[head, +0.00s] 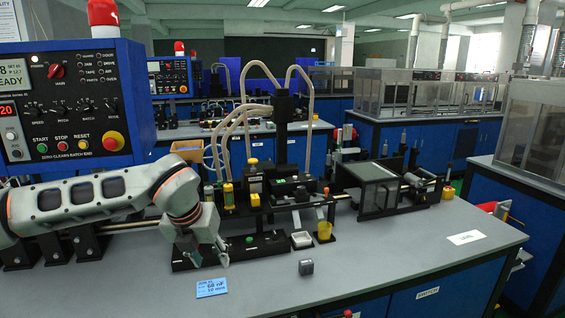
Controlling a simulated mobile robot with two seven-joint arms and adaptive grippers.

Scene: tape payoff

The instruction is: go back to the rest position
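My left arm comes in from the left over the grey bench (375,262). Its gripper (210,258) points down over the left part of a black base plate (262,246). Its fingers look spread, with nothing seen between them. I cannot tell whether the fingertips touch the plate. My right gripper is not in view.
A blue control panel (70,110) stands at the left. A black fixture (285,190) with hoses and a clear-sided box (372,190) line the bench's back. The front right is mostly clear.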

